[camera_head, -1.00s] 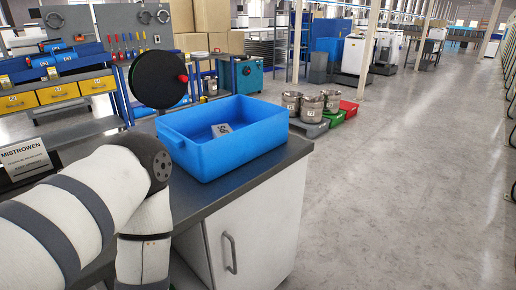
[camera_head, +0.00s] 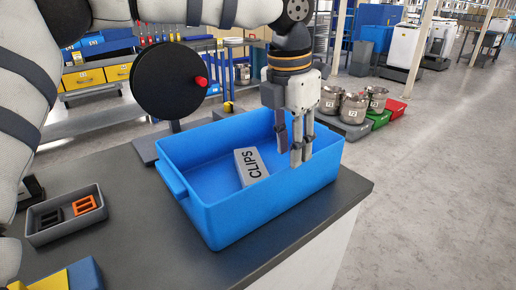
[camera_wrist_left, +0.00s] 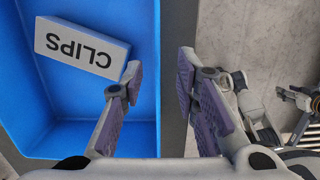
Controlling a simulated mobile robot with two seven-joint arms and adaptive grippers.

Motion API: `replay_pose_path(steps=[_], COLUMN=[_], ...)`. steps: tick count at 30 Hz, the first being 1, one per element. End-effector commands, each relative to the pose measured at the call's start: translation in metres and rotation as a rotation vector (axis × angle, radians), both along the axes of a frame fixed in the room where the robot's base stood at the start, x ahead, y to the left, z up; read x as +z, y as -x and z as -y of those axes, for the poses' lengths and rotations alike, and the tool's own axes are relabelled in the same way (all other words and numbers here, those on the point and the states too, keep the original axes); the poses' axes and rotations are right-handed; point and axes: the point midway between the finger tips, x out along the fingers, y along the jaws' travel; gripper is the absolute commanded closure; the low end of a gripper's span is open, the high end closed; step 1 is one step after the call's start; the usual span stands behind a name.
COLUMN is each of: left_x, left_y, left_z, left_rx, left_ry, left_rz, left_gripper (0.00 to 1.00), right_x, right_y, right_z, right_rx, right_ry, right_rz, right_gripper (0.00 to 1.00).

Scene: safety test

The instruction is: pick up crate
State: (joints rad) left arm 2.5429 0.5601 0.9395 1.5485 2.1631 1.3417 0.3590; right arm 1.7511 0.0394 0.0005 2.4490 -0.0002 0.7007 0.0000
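The blue crate (camera_head: 250,216) stands on the dark counter with a box marked CLIPS (camera_head: 251,167) lying inside it. My left gripper (camera_head: 292,155) points down at the crate's far right wall. In the left wrist view, the gripper (camera_wrist_left: 158,82) is open, with one finger over the inside of the crate (camera_wrist_left: 90,138) and the other beyond its wall. The wall runs between the fingers, and I see no grip on it. The CLIPS box (camera_wrist_left: 80,46) lies close to the inner finger. My right gripper is out of view.
A black disc with a red knob (camera_head: 168,80) stands behind the crate. A small grey tray (camera_head: 68,216) with black and orange pieces lies to its left. The counter (camera_head: 125,200) has bare room left of the crate, and its edge is close on the right.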

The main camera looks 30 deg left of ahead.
Motion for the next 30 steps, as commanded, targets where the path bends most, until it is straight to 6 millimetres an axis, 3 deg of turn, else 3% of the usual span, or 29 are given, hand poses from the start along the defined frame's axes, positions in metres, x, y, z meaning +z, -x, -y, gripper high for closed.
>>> replay_pose_path(steps=[2,9,14,21,29,30], left_x=[-0.003,-0.056,-0.075,-0.117,-0.120,-0.120], left_y=[0.000,-0.005,-0.008,-0.014,-0.015,-0.015], left_z=[0.001,0.002,0.002,-0.002,-0.002,-0.002], left_rx=[0.000,0.000,-0.001,-0.001,-0.001,-0.001], left_ry=[0.002,0.001,0.000,0.000,0.001,0.001], left_rz=[-0.002,-0.006,-0.004,-0.003,0.002,0.002], left_gripper=[0.72,0.72,0.72,0.72,0.72,0.81], right_x=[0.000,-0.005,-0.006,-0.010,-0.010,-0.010], right_y=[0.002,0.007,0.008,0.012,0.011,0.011], right_z=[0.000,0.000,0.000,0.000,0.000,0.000], right_rx=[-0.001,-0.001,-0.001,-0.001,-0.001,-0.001], right_ry=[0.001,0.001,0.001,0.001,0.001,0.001], right_rz=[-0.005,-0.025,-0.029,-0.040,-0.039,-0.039], right_gripper=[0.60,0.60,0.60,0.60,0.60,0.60])
